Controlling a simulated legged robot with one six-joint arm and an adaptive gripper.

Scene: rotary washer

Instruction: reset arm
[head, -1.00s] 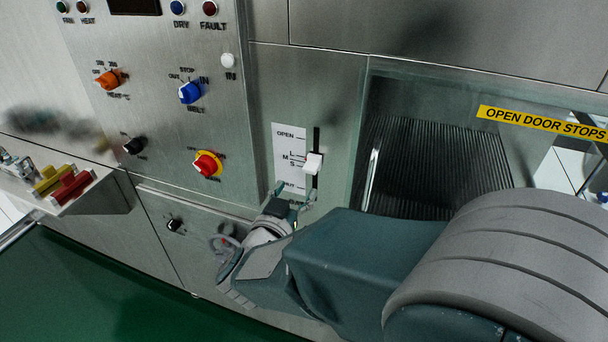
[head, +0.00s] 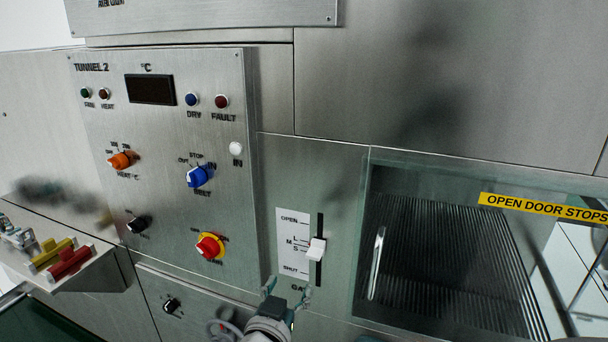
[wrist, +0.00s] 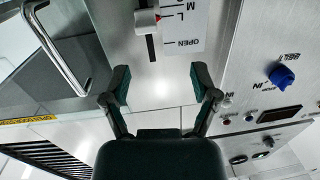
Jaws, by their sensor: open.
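My gripper (head: 287,296) shows at the bottom of the head view, just below the gate slider and its scale plate. It is open and empty. In the wrist view my gripper (wrist: 162,90) has its two fingers spread apart with bare metal panel between them. The white gate slider knob (head: 316,250) sits in its vertical slot, near the M and S marks. The knob also shows in the wrist view (wrist: 146,21), beyond the fingers and apart from them. Most of my arm is below the head view's edge.
A glass door (head: 455,260) with a metal handle (head: 377,263) is to the right of the slider. A control panel with blue (head: 197,176), orange (head: 120,160) and red-yellow (head: 209,246) knobs is to the left. A ledge (head: 85,278) with red and yellow parts juts out at far left.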

